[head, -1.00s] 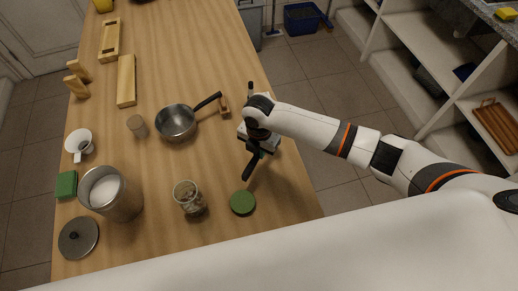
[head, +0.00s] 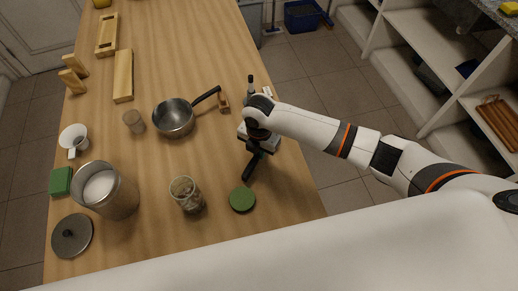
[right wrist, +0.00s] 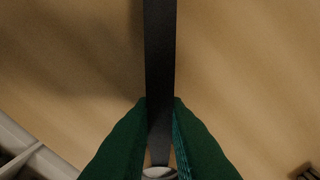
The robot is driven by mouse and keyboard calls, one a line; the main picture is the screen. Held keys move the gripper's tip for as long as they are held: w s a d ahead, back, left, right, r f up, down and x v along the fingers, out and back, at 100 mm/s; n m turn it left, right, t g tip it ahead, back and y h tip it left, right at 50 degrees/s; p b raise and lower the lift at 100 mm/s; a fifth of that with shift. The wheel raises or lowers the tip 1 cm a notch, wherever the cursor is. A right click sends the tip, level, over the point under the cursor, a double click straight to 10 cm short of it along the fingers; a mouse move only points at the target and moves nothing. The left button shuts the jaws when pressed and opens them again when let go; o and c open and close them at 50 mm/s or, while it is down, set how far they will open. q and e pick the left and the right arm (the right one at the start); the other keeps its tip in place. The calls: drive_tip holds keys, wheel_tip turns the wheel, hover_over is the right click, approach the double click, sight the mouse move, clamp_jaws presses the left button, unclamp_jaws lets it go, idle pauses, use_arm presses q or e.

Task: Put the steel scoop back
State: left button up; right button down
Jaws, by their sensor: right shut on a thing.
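My right gripper (head: 258,143) is over the right edge of the wooden table, pointing down. Its green fingers (right wrist: 160,135) are shut on a long dark handle (right wrist: 160,60), which I take for the steel scoop's. In the head view the dark handle (head: 251,166) slants out below the wrist. A pale rounded bit shows between the fingers in the wrist view; the rest of the scoop is hidden. A steel canister (head: 122,202) with white contents stands at the near left. My left gripper is not in view.
A steel pan (head: 174,118) has its handle by a small wooden block (head: 223,103). A glass jar (head: 187,196), green disc (head: 242,199), grey lid (head: 72,236), green block (head: 61,181) and white cup (head: 74,138) stand nearby. Wooden trays lie farther back. The table's middle is partly clear.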

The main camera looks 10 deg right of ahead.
drive_tip(key=shift+f, duration=0.4)
drive_tip(key=c, duration=1.3)
unclamp_jaws()
drive_tip(key=shift+c, duration=0.2)
wheel_tip(320, 180, up, 12)
drive_tip(key=shift+b, duration=0.35)
